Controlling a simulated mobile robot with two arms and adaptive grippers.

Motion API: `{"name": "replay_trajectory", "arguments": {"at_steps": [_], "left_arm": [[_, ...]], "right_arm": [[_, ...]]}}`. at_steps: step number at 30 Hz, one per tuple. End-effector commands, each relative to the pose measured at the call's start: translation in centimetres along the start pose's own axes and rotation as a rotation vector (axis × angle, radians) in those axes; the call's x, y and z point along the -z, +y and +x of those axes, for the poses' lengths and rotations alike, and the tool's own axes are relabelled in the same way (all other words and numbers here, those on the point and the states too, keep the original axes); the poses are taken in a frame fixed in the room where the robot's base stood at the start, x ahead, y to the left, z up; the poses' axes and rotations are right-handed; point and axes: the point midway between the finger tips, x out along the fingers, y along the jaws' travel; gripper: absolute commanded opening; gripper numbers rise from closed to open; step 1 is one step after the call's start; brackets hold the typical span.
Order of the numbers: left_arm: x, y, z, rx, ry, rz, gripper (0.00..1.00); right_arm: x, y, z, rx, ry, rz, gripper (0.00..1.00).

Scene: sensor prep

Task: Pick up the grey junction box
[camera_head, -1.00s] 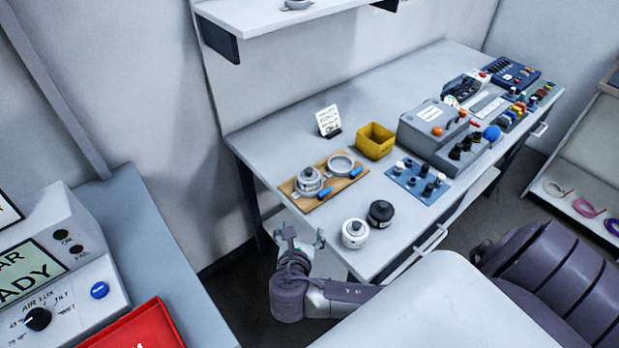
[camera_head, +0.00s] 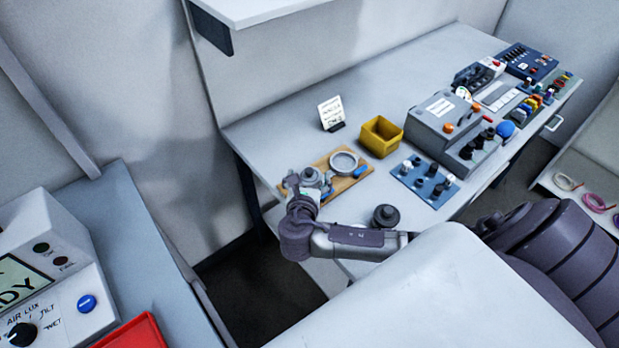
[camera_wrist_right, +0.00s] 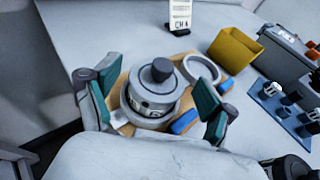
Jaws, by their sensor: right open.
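A round grey, lidded housing with a dark knob (camera_wrist_right: 155,88), which I take to be the grey junction box, sits in a grey ring on a wooden board (camera_wrist_right: 118,118). In the head view the housing (camera_head: 310,175) is partly hidden by my right gripper (camera_head: 306,187). In the right wrist view my right gripper (camera_wrist_right: 154,105) is open, with one teal-padded finger on each side of the housing. I cannot tell whether either finger touches it. My left gripper is not in view.
An empty grey ring (camera_head: 344,161) and blue clips lie on the board. A yellow bin (camera_head: 381,138), a sign card (camera_head: 331,113), a blue plate with knobs (camera_head: 425,181) and a grey control box (camera_head: 440,122) stand nearby. A dark round jar (camera_head: 385,215) is close to my right arm.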

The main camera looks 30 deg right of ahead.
Motion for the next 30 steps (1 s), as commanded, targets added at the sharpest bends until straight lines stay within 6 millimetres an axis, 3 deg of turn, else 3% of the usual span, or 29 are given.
{"name": "replay_trajectory", "arguments": {"at_steps": [8, 18, 28, 30], "left_arm": [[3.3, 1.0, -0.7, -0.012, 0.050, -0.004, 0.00], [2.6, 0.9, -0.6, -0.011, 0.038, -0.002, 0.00], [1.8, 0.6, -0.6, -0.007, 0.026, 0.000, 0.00], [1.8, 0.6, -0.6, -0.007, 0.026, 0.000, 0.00]], "right_arm": [[0.3, -0.1, 4.0, 0.001, -0.002, -0.001, 0.84], [0.4, -0.1, 4.8, 0.000, 0.001, 0.000, 0.82], [0.4, -0.1, 4.8, 0.000, 0.001, -0.001, 0.27], [0.4, -0.1, 4.8, 0.000, 0.000, 0.000, 0.25]]}}
